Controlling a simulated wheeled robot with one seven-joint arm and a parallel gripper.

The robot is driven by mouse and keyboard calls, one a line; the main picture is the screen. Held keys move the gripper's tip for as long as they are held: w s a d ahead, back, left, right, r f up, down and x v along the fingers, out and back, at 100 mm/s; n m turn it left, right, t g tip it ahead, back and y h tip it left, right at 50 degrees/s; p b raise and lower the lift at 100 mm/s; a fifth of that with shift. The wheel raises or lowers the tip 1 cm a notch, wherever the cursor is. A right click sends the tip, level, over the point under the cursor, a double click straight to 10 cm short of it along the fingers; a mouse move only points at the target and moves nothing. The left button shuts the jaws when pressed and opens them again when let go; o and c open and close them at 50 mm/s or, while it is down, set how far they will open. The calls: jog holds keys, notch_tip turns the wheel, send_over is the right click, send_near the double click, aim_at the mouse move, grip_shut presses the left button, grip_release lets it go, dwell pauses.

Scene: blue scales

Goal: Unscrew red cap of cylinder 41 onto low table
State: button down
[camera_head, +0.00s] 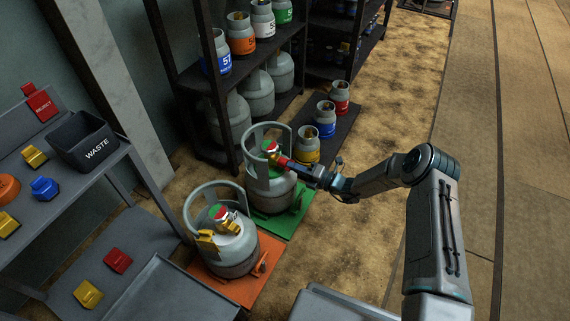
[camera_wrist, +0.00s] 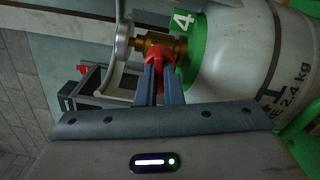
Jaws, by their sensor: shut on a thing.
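Cylinder 41 (camera_head: 270,190) is a grey gas cylinder with a green shoulder, standing upright on a green scale. Its body (camera_wrist: 235,70) fills the right of the wrist view, with parts of its number showing. The red cap (camera_wrist: 158,54) sits against the side of its brass valve (camera_wrist: 168,46). The cap (camera_head: 283,160) also shows small in the head view. My gripper (camera_wrist: 156,88) is shut on the red cap, its fingers partly hiding it. My gripper (camera_head: 288,163) reaches in from the right in the head view. A grey low surface (camera_head: 165,295) lies at the lower left; I cannot tell whether it is the low table.
Another cylinder (camera_head: 232,250) stands on an orange scale (camera_head: 225,288) nearby. Small cylinders stand behind cylinder 41, beside a dark rack (camera_head: 188,75). A waste bin (camera_head: 83,148) and loose caps are on furniture at left. Floor at right of the scales is clear.

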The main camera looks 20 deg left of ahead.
dwell(0.3)
jog(key=shift+n, duration=1.7)
jog(key=n, duration=0.3)
jog(key=shift+d+b, duration=0.1)
jog(key=shift+b, duration=0.25)
jog(key=shift+n, duration=2)
